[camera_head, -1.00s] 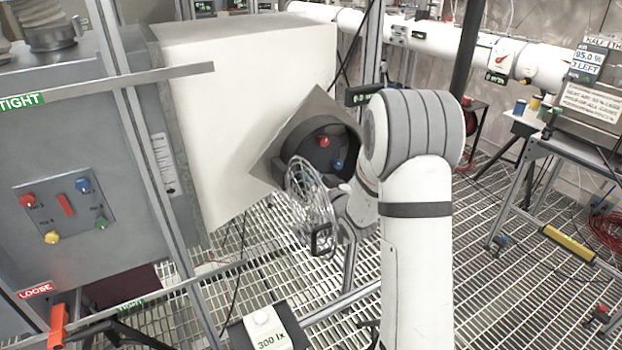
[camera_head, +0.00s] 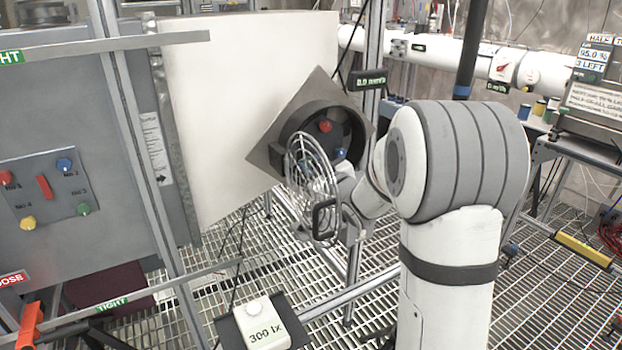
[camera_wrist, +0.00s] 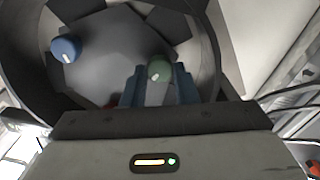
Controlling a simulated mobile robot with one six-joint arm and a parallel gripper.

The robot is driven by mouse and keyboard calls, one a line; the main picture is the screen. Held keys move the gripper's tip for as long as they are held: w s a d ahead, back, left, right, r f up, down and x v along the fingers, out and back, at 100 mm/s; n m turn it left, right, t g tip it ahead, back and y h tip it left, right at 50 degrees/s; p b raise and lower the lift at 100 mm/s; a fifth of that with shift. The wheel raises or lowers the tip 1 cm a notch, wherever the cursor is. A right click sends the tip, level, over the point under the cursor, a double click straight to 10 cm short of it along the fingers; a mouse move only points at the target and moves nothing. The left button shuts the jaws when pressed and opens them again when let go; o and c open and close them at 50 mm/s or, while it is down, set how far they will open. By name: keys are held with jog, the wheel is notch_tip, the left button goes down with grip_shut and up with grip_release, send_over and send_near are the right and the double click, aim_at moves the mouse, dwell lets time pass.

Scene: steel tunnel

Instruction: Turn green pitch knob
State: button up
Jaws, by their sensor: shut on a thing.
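The green knob (camera_wrist: 159,70) shows in the wrist view inside a dark round housing, with a pale mark on its face. My gripper (camera_wrist: 159,84) has its bluish fingers closed on either side of this knob. In the head view the housing (camera_head: 297,124) sits on a tilted grey square plate. A red knob (camera_head: 325,126) and a blue knob (camera_head: 341,153) show inside it. The blue knob also shows in the wrist view (camera_wrist: 66,49), left of my gripper. The green knob and my fingertips are hidden in the head view.
A round wire guard (camera_head: 312,190) stands open in front of the housing, close to my wrist. A control panel (camera_head: 45,190) with coloured knobs is at the left. A white "300 lx" box (camera_head: 262,325) stands below on a dark support. Grating floor lies around.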

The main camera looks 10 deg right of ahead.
jog(key=shift+n+b, duration=0.55)
jog(key=shift+n, duration=0.05)
jog(key=o, duration=1)
jog(key=v, duration=0.7)
jog(key=shift+s, duration=0.4)
